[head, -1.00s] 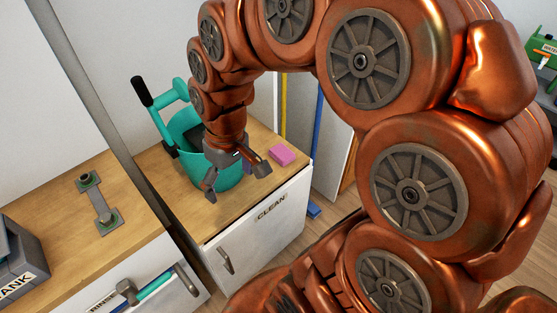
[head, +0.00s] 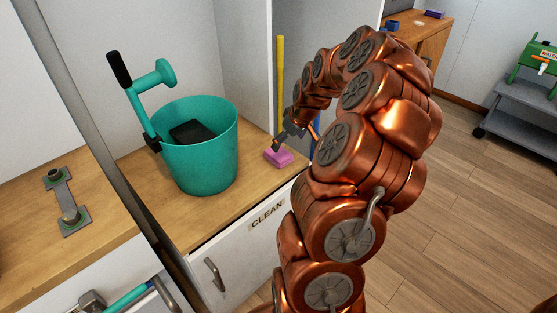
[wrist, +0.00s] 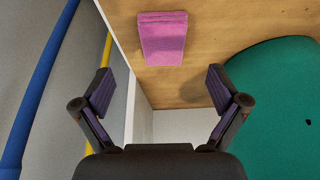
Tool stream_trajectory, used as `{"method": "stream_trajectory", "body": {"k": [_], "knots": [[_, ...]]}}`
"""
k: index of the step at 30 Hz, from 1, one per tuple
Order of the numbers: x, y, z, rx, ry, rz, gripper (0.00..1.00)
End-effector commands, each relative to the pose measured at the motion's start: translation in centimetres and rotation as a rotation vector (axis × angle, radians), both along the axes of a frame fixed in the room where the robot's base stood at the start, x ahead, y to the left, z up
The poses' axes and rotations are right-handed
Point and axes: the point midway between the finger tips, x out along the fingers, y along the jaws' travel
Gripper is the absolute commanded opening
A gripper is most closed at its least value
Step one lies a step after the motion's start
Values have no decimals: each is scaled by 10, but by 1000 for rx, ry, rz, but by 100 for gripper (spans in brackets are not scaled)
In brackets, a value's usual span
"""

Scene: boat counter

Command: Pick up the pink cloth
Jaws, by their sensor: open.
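The pink cloth (head: 279,157) is a small folded block lying on the wooden counter top, right of the teal bucket and near the counter's right end. In the wrist view the cloth (wrist: 162,38) lies flat on the wood, ahead of the fingers and between their lines. My gripper (head: 283,143) is close to the cloth in the head view, at its upper right. In the wrist view my gripper (wrist: 160,90) is open and empty, with its two dark fingers wide apart. The cloth is apart from both fingers there.
The teal bucket (head: 205,165) with a handled press stands left of the cloth; its side also fills the right of the wrist view (wrist: 275,100). A yellow pole (head: 279,85) and a blue pole (wrist: 38,85) stand beyond the counter edge. Bare counter (head: 235,205) lies in front.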

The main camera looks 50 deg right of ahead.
Motion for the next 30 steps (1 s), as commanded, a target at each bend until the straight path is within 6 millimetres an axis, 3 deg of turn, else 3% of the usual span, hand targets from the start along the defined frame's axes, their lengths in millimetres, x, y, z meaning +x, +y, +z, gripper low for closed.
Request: {"method": "stream_trajectory", "body": {"k": [14, 24, 30], "knots": [[17, 0, -29, -2, 0, 1, 97], [37, 2, -63, 1, 1, 1, 97], [39, 1, -65, -1, -1, 1, 97]]}}
